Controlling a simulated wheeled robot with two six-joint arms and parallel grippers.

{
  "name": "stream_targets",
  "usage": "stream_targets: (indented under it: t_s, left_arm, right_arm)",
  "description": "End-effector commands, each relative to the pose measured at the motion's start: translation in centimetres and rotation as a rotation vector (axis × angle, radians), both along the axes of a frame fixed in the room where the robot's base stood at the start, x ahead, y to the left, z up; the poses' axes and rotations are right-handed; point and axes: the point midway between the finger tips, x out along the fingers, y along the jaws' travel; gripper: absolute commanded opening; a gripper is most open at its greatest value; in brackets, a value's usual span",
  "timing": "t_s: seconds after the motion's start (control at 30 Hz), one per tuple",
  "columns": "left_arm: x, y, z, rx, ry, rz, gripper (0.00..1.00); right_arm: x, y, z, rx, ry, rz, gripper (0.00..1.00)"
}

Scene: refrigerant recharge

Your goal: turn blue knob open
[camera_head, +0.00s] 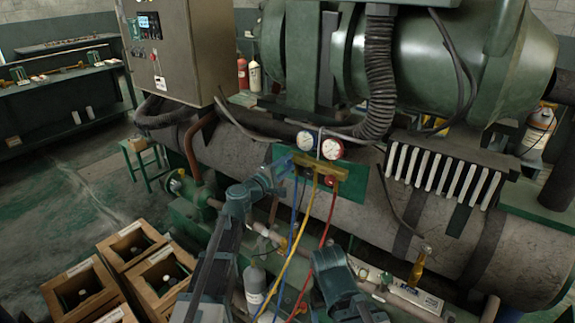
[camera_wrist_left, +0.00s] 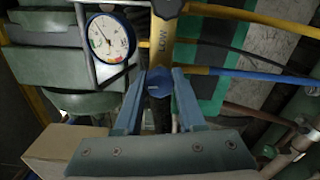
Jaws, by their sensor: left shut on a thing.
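The manifold with its yellow-green body (camera_head: 318,166) is on a green panel (camera_head: 375,190) in front of the grey tank. Two round gauges, one blue-rimmed (camera_head: 305,140) and one red-rimmed (camera_head: 332,148), stand above it. The blue knob (camera_wrist_left: 158,82) is at the manifold's left end and sits between my left fingers in the left wrist view. My left gripper (camera_head: 280,171) reaches it from the left and is shut on it; it also shows in the left wrist view (camera_wrist_left: 158,88). A red knob (camera_head: 330,181) is at the right. My right arm shows low, its gripper not visible.
Blue, yellow (camera_head: 296,243) and red hoses (camera_head: 327,222) hang below the manifold. A grey cylinder (camera_head: 255,286) stands beneath. Wooden crates (camera_head: 160,280) are at lower left. A control cabinet (camera_head: 180,50) stands behind. Open floor lies at left.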

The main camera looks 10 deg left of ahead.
Motion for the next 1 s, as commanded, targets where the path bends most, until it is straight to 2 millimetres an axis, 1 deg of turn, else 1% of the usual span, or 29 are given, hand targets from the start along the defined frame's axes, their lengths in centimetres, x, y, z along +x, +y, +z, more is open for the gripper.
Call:
stream_targets:
  t_s: [0.2,0.63,0.67,0.7,0.8,1.0]
  left_arm:
    - [-0.05,0.03,-0.06,-0.029,0.018,0.001,0.0]
    - [-0.07,0.02,-0.07,-0.033,0.021,0.001,0.0]
    - [-0.07,0.02,-0.07,-0.033,0.021,0.001,0.44]
    - [-0.07,0.02,-0.07,-0.033,0.021,0.001,0.52]
    - [-0.05,0.02,-0.06,-0.033,0.02,0.0,0.69]
    - [-0.03,0.01,-0.04,-0.035,0.02,0.0,0.69]
  right_arm:
    - [0.0,0.0,-0.04,0.0,0.0,0.0,0.79]
    - [0.0,0.0,-0.04,0.0,0.0,0.0,0.79]
    - [0.0,0.0,-0.04,0.0,0.0,0.0,0.79]
    - [0.0,0.0,-0.04,0.0,0.0,0.0,0.79]
    - [0.0,0.0,-0.04,0.0,0.0,0.0,0.79]
    - [0.0,0.0,-0.03,0.0,0.0,0.0,0.79]
